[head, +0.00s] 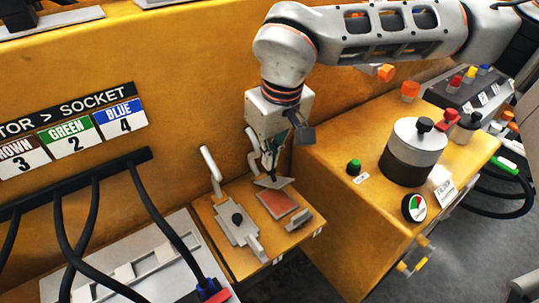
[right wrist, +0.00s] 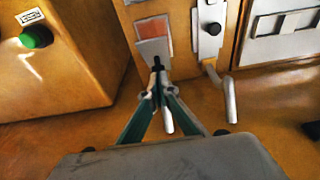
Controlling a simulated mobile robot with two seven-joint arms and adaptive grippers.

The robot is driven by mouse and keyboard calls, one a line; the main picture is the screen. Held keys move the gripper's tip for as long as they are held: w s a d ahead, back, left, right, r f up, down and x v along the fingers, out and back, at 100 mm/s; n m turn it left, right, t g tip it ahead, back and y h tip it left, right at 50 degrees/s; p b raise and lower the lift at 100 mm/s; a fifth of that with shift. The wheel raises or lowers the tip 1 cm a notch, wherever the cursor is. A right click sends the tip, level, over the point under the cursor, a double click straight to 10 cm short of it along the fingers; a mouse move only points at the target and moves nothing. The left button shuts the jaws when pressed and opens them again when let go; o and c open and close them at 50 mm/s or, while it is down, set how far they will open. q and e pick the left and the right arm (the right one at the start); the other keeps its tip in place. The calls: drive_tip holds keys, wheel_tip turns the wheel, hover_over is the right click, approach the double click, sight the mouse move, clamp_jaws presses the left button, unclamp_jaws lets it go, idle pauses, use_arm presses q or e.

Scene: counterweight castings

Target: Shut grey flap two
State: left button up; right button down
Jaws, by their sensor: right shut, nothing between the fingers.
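A grey flap (head: 272,182) stands tilted open at the back of the right-hand station on the orange ledge. A reddish pad (head: 277,203) shows uncovered in front of it. The flap also shows in the right wrist view (right wrist: 153,49), with the pad (right wrist: 153,29) beyond. My right gripper (head: 271,172) is shut and empty, pointing down at the flap's back side; its fingers (right wrist: 157,92) meet close to the flap. Whether they touch cannot be told. A second grey flap (head: 230,228) with a black knob lies flat at the left station. No number is readable on either. My left gripper is not in view.
White handles (head: 210,168) rise behind the stations. Black cables (head: 152,205) hang at the left over a grey panel.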

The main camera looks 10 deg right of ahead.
sight(286, 184)
drive_tip(key=shift+s+d+f, duration=0.1)
drive_tip(key=shift+s+d, duration=0.05)
drive_tip(key=shift+s, duration=0.05)
drive_tip(key=shift+t, duration=0.3)
drive_tip(key=shift+s+f, duration=0.1)
drive_tip(key=shift+s, duration=0.1)
drive_tip(key=shift+s+d+f+t+b, duration=0.2)
drive_tip(key=shift+s+t+b, duration=0.1)
drive_tip(key=shift+s+t, duration=0.1)
drive_tip(key=shift+s+d+f, duration=0.2)
drive_tip(key=shift+s+f, duration=0.3)
drive_tip(key=shift+s+d+f, duration=0.2)
drive_tip(key=shift+s+f, duration=0.25)
drive_tip(key=shift+f, duration=0.05)
drive_tip(key=shift+s+d+f+b, duration=0.2)
drive_tip(key=shift+s+f+b, duration=0.35)
drive_tip(key=shift+f, duration=0.2)
drive_tip(key=shift+s+d+f, duration=0.15)
drive_tip(key=shift+s+f, duration=0.2)
drive_tip(key=shift+f, duration=0.15)
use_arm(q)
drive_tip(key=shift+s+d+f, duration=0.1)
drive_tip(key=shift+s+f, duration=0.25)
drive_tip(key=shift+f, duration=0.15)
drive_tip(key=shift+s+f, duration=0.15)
